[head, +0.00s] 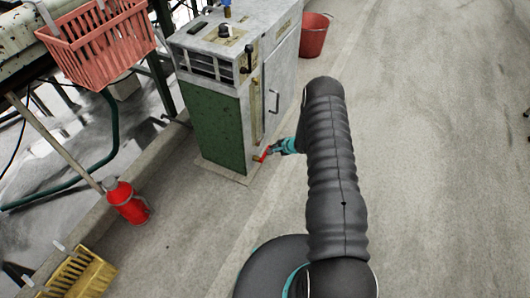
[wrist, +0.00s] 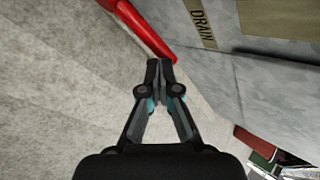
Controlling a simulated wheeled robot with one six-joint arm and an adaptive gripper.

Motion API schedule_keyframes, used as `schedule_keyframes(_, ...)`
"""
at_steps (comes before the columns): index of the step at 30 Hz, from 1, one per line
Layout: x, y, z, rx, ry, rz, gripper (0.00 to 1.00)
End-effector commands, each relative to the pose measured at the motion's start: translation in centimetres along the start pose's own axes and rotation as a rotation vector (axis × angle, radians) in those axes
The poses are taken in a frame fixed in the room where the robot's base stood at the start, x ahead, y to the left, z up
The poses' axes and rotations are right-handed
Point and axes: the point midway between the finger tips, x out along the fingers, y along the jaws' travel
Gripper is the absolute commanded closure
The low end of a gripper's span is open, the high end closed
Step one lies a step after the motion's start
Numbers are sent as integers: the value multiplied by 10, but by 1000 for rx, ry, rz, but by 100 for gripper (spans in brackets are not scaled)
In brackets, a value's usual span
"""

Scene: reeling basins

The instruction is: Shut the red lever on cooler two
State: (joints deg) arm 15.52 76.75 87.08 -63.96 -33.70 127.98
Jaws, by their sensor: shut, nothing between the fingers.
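The cooler (head: 218,130) is a grey and green metal cabinet left of my arm in the head view. Its red lever (head: 264,155) shows low at the cabinet's near corner, beside my gripper (head: 277,149). No cooler number is readable.
A red bucket (head: 313,36) stands behind the cooler. The concrete floor (head: 440,130) to the right is clear.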

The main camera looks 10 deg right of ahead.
Motion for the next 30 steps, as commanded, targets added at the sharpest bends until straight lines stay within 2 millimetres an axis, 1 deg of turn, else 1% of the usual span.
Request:
schedule_keyframes(8,0,2,1,0,0,0,100)
schedule_keyframes(19,0,10,12,0,-1,0,100)
schedule_keyframes(30,-1,10,13,-2,0,0,100)
